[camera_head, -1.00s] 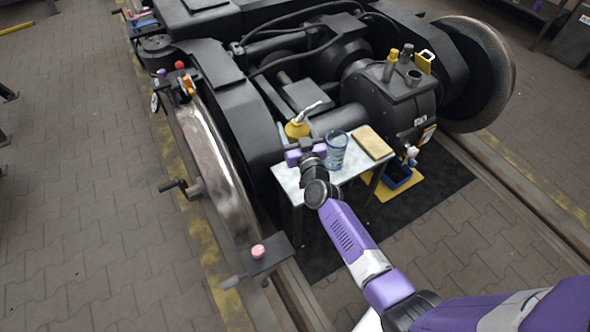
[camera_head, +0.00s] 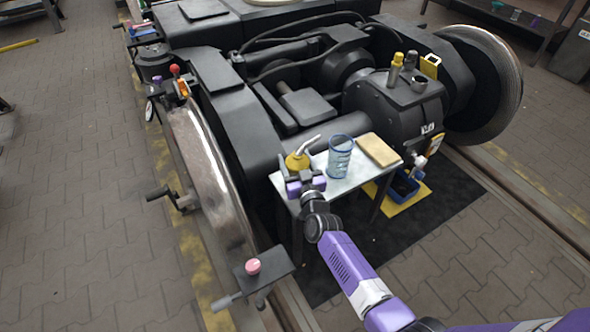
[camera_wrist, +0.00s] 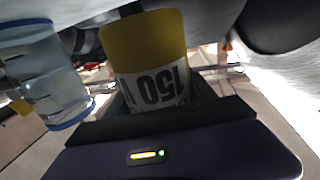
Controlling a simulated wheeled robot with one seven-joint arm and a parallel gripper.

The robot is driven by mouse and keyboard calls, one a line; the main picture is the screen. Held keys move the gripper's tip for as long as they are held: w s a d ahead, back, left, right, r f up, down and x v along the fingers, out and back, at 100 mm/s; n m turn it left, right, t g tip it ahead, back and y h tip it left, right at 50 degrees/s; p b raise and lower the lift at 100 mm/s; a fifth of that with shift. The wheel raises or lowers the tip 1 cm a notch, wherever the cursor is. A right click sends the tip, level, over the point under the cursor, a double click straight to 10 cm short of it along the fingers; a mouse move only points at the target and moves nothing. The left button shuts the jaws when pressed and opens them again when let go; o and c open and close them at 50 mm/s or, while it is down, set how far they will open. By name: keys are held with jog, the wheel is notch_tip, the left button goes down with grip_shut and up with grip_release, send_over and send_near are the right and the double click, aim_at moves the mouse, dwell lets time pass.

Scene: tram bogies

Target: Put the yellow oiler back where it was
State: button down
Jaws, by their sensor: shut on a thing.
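The yellow oiler (camera_head: 297,161) with its pale bent spout is at the left end of the small light table (camera_head: 345,186). My gripper (camera_head: 305,182) is at the oiler's near side, shut on it. In the wrist view the oiler's yellow body (camera_wrist: 143,45) with a white label reading "150" stands between my gripper's jaws (camera_wrist: 150,115); the picture there looks upside down. Whether the oiler's base touches the table top is hidden by my gripper.
A clear blue-rimmed beaker (camera_head: 339,158) stands just right of the oiler, also close by in the wrist view (camera_wrist: 45,75). A tan sponge-like block (camera_head: 379,150) lies further right. The black bogie frame (camera_head: 236,130) is close behind the table. A blue bin (camera_head: 404,187) sits below.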

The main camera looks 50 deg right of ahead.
jog(key=shift+f+b, duration=0.75)
jog(key=shift+f, duration=0.75)
jog(key=shift+f, duration=0.15)
jog(key=shift+c, duration=1.6)
grip_release()
